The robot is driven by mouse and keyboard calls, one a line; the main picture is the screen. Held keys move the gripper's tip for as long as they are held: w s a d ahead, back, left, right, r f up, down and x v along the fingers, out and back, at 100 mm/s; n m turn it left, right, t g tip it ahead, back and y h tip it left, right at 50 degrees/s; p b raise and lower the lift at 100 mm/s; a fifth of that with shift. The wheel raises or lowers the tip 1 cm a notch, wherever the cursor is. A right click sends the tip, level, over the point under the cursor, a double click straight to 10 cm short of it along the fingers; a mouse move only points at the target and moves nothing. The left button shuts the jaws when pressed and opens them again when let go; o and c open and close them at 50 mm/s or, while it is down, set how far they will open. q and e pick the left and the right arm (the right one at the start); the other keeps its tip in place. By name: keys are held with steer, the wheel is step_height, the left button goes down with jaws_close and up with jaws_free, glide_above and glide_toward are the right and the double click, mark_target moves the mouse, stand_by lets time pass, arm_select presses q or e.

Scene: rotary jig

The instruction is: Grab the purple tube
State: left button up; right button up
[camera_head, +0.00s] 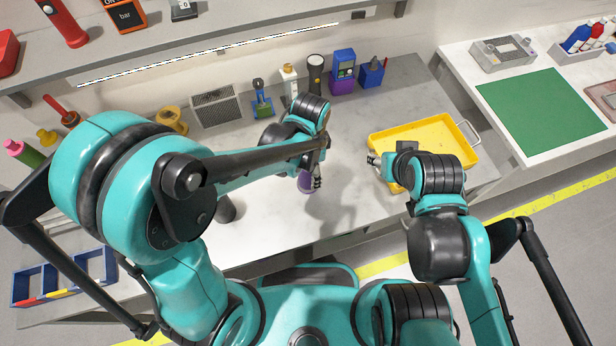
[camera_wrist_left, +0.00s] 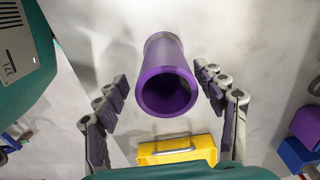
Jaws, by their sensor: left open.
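The purple tube (camera_wrist_left: 166,80) is hollow and stands between the two fingers of my left gripper (camera_wrist_left: 161,78) in the left wrist view, its open rim facing the camera. My left gripper is open; gaps show between the tube and both fingers. In the head view the tube (camera_head: 305,181) stands on the light worktop, partly hidden by my left wrist and gripper (camera_head: 314,178). My right gripper (camera_head: 374,160) is over the left edge of the yellow tray, apart from the tube; its jaws are too small to judge.
The yellow tray (camera_head: 411,133) with metal handles lies at the right of the worktop. Several tools and boxes, including a blue and purple box (camera_head: 343,70), stand along the back. A blue divided bin (camera_head: 66,277) is at the left. The worktop around the tube is mostly clear.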

arm_select(q)
steer(key=f, duration=0.2)
steer(key=f+b, duration=0.1)
steer(key=f, duration=0.1)
steer(key=f+b, duration=0.1)
steer(key=f, duration=0.1)
steer(key=shift+w+a+f, duration=0.2)
steer(key=shift+w+f, duration=0.05)
steer(key=shift+f, duration=0.05)
steer(key=c, duration=1.4)
